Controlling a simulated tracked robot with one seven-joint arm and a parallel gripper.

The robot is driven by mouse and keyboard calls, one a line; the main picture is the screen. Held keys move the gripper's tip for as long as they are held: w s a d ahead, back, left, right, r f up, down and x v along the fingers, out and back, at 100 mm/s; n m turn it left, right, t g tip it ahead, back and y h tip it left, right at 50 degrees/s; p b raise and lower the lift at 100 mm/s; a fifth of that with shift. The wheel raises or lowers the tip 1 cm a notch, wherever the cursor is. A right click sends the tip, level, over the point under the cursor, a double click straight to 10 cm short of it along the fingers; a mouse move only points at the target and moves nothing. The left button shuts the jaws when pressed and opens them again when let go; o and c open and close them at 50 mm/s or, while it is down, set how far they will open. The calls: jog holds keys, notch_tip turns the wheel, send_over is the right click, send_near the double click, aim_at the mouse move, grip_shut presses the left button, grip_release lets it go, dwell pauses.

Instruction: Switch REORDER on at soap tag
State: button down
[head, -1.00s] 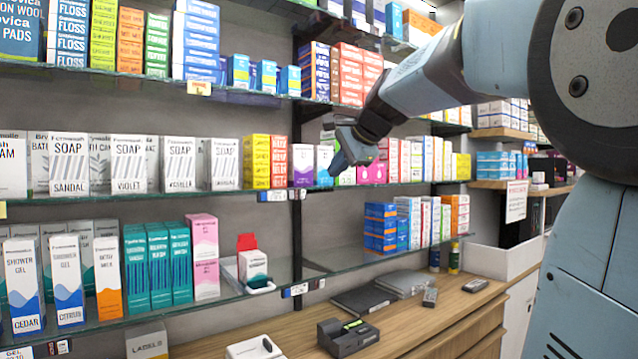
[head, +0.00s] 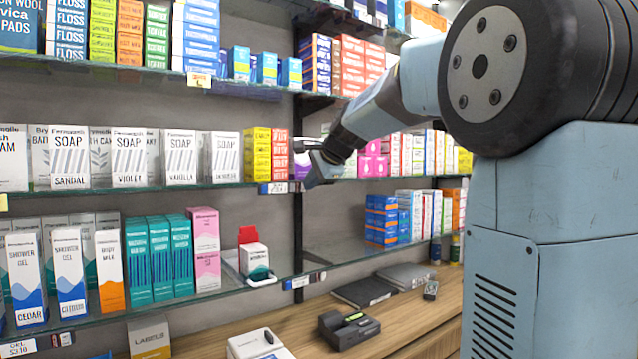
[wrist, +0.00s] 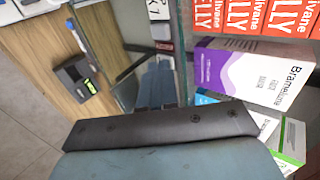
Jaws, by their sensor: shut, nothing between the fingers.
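White soap boxes labelled SANDAL, VIOLET and VANILLA (head: 179,158) stand on the middle shelf at left in the head view. A small blue-and-white tag (head: 274,188) sits on that shelf's front edge, right of the soap, below yellow and red boxes. A shelf-edge tag (wrist: 158,9) shows at the top of the wrist view; its print is too small to read, and no switch can be made out. My gripper (head: 311,178) is shut and empty, in front of the middle shelf just right of the tag. Its fingers (wrist: 158,84) point toward the shelf edge in the wrist view.
A purple-and-white box (wrist: 255,68) stands close beside my gripper in the wrist view. The glass lower shelf (head: 335,255) has a bare stretch. A dark card-reader-like device (head: 347,330) lies on the wooden counter (head: 410,320) below.

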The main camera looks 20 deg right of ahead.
jog(key=shift+w, duration=0.1)
dwell(0.3)
jog(key=shift+w+a+r, duration=0.1)
jog(key=shift+w+a, duration=0.05)
jog(key=shift+a, duration=0.05)
dwell(0.3)
jog(key=shift+r, duration=0.15)
jog(key=shift+r, duration=0.7)
